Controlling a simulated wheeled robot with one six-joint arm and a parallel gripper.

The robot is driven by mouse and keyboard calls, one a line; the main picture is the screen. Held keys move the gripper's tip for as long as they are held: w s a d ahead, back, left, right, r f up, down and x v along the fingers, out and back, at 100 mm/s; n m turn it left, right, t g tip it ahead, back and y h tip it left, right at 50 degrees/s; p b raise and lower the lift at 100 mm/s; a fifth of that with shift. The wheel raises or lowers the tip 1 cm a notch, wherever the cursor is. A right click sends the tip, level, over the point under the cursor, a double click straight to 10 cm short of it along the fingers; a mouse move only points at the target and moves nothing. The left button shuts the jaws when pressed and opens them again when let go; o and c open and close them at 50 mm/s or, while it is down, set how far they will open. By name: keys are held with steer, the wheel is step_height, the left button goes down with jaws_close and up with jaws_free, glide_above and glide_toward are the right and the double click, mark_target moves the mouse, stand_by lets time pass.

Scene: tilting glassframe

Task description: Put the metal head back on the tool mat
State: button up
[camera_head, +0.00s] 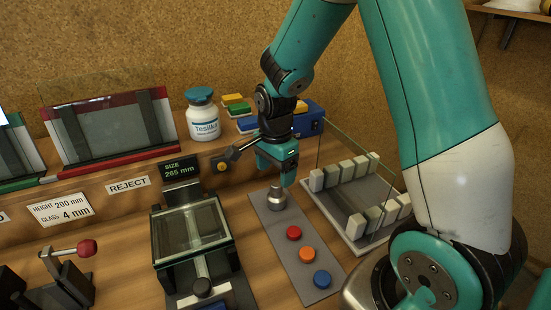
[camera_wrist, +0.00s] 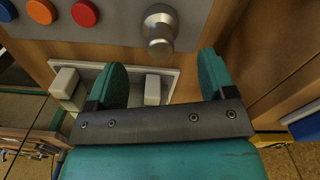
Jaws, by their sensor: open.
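The metal head (camera_head: 276,197), a small silver knob-like piece, stands on the far end of the grey tool mat (camera_head: 275,234). Red (camera_head: 293,233), orange (camera_head: 307,254) and blue (camera_head: 322,279) discs lie in a row on the same mat. My gripper (camera_head: 287,178) is just above and beyond the metal head. In the wrist view my gripper (camera_wrist: 163,72) has its two teal fingers spread with nothing between them. The metal head (camera_wrist: 160,30) shows ahead of the fingertips, on the tool mat (camera_wrist: 120,28), apart from the fingers.
A grey rack (camera_head: 343,232) with white blocks and a glass pane stands right of the mat. A glass-topped fixture (camera_head: 195,290) stands left. Behind are a Tesilka jar (camera_head: 202,119), a blue box (camera_head: 309,119) and a red-framed glass stand (camera_head: 110,163).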

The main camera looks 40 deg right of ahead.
mark_target(274, 185)
steer(key=shift+n, duration=0.3)
steer(key=r, duration=0.4)
steer(key=shift+s+a+r, duration=0.15)
steer(key=shift+a+r, duration=0.15)
steer(key=shift+r, duration=0.05)
steer(key=s+a+r+n+y, duration=0.2)
steer(key=s+a+r+n, duration=0.3)
steer(key=s+a+n, duration=0.3)
steer(key=s+a+r+n+y, duration=0.2)
steer(key=s+a+r+n, duration=0.3)
steer(key=s+a+n, duration=0.3)
steer(key=s+n, duration=0.3)
steer(key=n, duration=0.4)
steer(key=shift+s+r, duration=0.2)
steer(key=shift+s, duration=0.1)
